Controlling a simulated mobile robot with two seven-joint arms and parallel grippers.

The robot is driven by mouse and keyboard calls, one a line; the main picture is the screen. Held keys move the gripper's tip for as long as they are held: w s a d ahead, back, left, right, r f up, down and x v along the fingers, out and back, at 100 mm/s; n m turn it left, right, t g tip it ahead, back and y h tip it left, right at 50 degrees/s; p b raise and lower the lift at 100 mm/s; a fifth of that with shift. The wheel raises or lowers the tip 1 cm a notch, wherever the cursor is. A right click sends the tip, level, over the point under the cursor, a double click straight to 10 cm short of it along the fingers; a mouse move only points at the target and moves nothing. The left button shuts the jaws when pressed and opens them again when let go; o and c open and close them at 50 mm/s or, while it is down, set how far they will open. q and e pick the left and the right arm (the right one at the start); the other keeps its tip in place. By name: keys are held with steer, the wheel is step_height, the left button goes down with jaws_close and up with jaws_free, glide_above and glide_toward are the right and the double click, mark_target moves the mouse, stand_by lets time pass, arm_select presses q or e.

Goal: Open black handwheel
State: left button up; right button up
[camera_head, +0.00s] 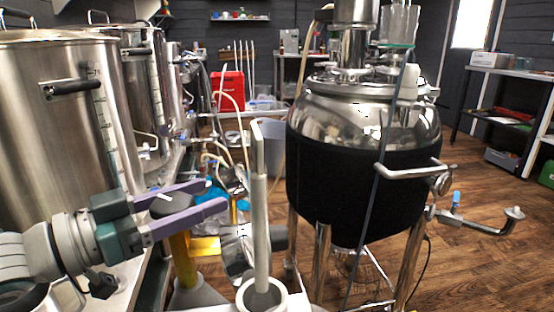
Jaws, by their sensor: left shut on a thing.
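My left gripper (214,196) comes in from the left, with two purple fingers pointing right. A black handwheel (172,203) sits between the fingers, on top of a yellow valve body (183,258). The fingers are shut on the handwheel, one on the far side and one on the near side. They hide part of its rim, so I cannot tell how far it is turned. My right gripper does not show.
Large steel kettles (50,140) stand close on the left, above the left arm. A round steel vessel with a black jacket (365,180) stands right of centre, with pipes sticking out. Hoses (235,120) hang behind the valve. Wooden floor is open at the right.

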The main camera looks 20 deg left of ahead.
arm_select(q)
steer(key=shift+w+a+n+t+y+p, duration=0.15)
steer(key=shift+n+t+y+p, duration=0.2)
steer(key=shift+n+y+p, duration=0.45)
steer(key=shift+a+n+t+y+p, duration=0.1)
steer(key=shift+n+t+y+p, duration=0.3)
steer(key=shift+y, duration=0.6)
steer(key=o, duration=1.3)
steer(key=shift+o, duration=0.2)
step_height(320, 180, up, 20)
steer(key=p, duration=0.8)
